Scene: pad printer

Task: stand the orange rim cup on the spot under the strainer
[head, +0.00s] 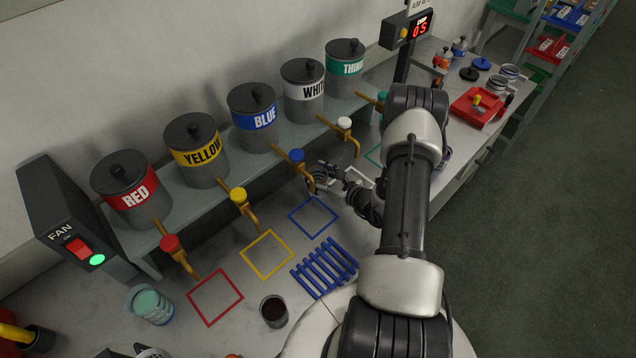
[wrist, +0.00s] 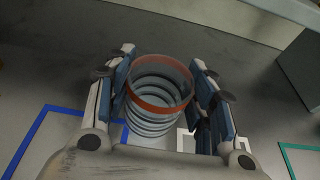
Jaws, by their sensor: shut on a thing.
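The orange rim cup (wrist: 155,100), a grey ribbed cup with an orange band at its mouth, is between the two fingers of my gripper (wrist: 162,60) in the wrist view. The gripper is shut on it. Its mouth shows and looks empty; I cannot tell whether its base touches the bench. In the head view my gripper (head: 328,180) is near the blue and white taps, and the cup in it cannot be made out. The white square outline (wrist: 185,143) shows partly beside the cup. I cannot identify the strainer or its spot in either view.
Paint pots with taps line a shelf, including the blue pot (head: 256,117). Blue (head: 313,215), yellow (head: 267,254) and red (head: 215,297) squares mark the bench. A blue slatted rack (head: 325,268), a dark-filled cup (head: 274,311) and a red tray (head: 478,107) stand around.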

